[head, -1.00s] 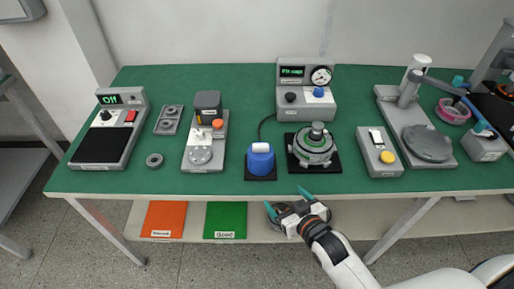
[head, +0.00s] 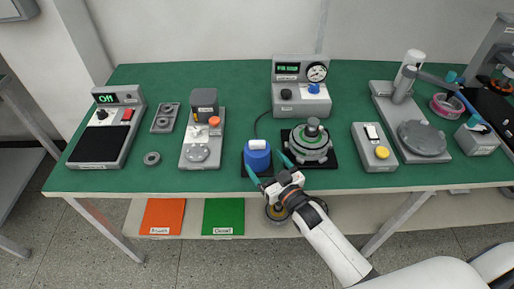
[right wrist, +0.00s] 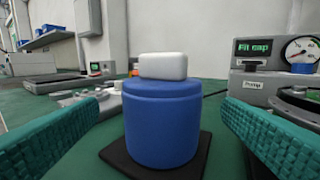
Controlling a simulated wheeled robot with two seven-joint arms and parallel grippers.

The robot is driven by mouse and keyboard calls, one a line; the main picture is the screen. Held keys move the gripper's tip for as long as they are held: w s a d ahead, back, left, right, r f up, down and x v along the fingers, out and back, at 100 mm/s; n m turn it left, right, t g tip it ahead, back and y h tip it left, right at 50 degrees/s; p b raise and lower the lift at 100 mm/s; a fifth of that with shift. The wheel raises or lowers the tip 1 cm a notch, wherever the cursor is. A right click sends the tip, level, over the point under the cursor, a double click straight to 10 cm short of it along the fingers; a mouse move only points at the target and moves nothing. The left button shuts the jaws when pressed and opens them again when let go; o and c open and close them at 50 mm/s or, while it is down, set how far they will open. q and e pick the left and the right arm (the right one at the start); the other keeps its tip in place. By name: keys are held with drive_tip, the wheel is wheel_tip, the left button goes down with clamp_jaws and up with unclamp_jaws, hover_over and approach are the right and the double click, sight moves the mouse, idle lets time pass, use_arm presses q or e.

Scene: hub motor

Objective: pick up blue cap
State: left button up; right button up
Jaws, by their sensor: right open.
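The blue cap (head: 258,156) is a blue cylinder with a white block-shaped handle on top. It stands upright on a black pad (head: 244,169) near the table's front edge. In the right wrist view the cap (right wrist: 162,125) is centred ahead, with its white handle (right wrist: 163,66) on top. My right gripper (head: 268,169) is open, with teal fingers at the cap's front right. In the right wrist view the fingers lie left and right of the cap, apart from it. My left gripper does not show.
A round grey hub motor (head: 311,147) stands on a black pad just right of the cap. A station with a gauge and a "Fit cap" display (head: 300,88) is behind. A grey device with a knob (head: 200,140) stands left. The green table (head: 230,180) is clear between.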

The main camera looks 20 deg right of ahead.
sight(258, 153)
drive_tip(key=shift+w+a+r, duration=0.1)
drive_tip(key=shift+w, duration=0.5)
drive_tip(key=x, duration=0.2)
drive_tip(key=p+x, duration=0.1)
drive_tip(key=x, duration=0.1)
drive_tip(key=shift+w+f, duration=0.2)
drive_tip(key=shift+f, duration=0.05)
